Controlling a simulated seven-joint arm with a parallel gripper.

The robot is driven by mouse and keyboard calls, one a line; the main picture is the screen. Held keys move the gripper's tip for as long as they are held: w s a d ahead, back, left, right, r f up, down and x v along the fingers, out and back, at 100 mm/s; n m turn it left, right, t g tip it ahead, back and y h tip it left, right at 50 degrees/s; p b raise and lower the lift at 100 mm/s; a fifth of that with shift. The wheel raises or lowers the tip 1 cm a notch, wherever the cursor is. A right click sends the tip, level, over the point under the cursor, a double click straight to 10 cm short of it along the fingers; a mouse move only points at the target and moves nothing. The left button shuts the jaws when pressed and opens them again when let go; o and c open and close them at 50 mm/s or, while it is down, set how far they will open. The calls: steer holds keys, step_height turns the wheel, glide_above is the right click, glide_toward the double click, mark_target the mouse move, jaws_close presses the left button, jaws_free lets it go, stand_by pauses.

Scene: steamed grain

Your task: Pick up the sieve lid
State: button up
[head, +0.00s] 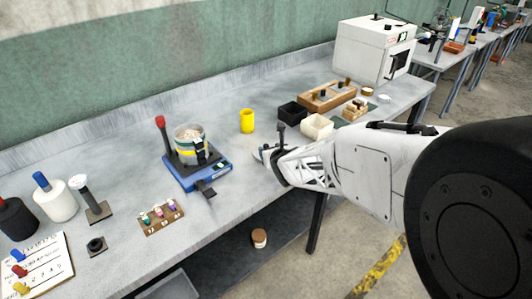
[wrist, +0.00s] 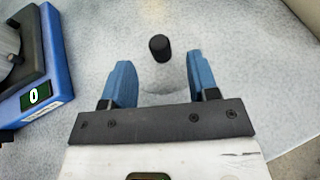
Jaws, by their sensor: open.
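In the wrist view, a black knob (wrist: 160,47) stands up between and slightly beyond my open fingers. A pale grey round patch shows below it, partly hidden by my gripper; it looks like the sieve lid (wrist: 158,87), though its edge blends into the bench. My gripper (wrist: 157,76) has two blue fingers set wide apart, with nothing held between them. In the head view my gripper (head: 261,152) is low over the bench's front part, and the lid cannot be made out there.
A blue scale (head: 197,172) with a pot (head: 190,140) on it stands to my gripper's left; its edge also shows in the wrist view (wrist: 62,70). A yellow cup (head: 247,121) stands behind.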

steer(key=shift+x, duration=1.5)
jaws_close()
steer(key=shift+r, duration=0.1)
steer(key=shift+r, duration=1.4)
steer(key=shift+s+d+r, duration=0.1)
steer(key=shift+s+r, duration=0.05)
steer(key=shift+r, duration=0.1)
steer(key=s+d, duration=0.1)
steer(key=s, duration=0.4)
steer(key=s+d+r, duration=0.1)
steer(key=s+d, duration=0.1)
steer(key=s, duration=0.3)
steer(key=s+d, duration=0.2)
steer(key=s, duration=0.3)
steer(key=shift+r, duration=0.2)
